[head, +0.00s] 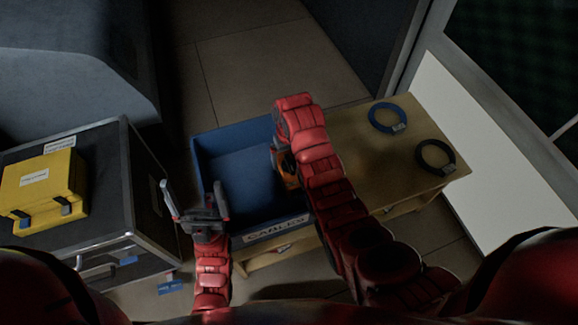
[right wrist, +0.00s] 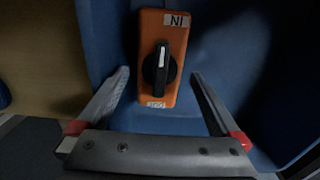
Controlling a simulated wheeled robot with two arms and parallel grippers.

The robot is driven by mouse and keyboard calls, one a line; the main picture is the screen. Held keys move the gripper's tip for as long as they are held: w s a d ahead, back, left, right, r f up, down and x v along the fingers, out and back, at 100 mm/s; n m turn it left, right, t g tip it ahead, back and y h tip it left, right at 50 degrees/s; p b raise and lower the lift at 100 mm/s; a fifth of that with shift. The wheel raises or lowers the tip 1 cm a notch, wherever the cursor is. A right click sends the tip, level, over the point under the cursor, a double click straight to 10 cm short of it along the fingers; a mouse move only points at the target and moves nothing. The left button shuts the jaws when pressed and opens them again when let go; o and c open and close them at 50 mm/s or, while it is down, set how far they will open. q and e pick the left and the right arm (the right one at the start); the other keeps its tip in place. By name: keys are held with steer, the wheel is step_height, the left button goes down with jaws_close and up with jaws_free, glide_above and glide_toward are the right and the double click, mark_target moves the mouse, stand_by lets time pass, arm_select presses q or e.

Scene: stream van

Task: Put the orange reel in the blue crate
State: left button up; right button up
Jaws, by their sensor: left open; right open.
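The blue crate (head: 245,235), with a CABLES label on its front, stands open at the middle of the head view. An orange boxy item (head: 289,181) shows by its right wall, mostly hidden by my right arm. In the right wrist view this orange item (right wrist: 168,40) has a black knob and an IN label, with blue crate surface around it. I see no other orange thing that looks like a reel. My right gripper (right wrist: 162,76) is open, its fingers apart on either side of the orange item. My left gripper (head: 191,186) is open and empty at the crate's left side.
A wooden table (head: 358,158) at the right carries a blue cable coil (head: 387,118) and a black cable coil (head: 436,157). A dark case (head: 108,200) at the left bears a yellow toolbox (head: 45,183). Tiled floor lies behind the crate.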

steer(key=shift+r, duration=1.5)
steer(key=shift+s, duration=0.1)
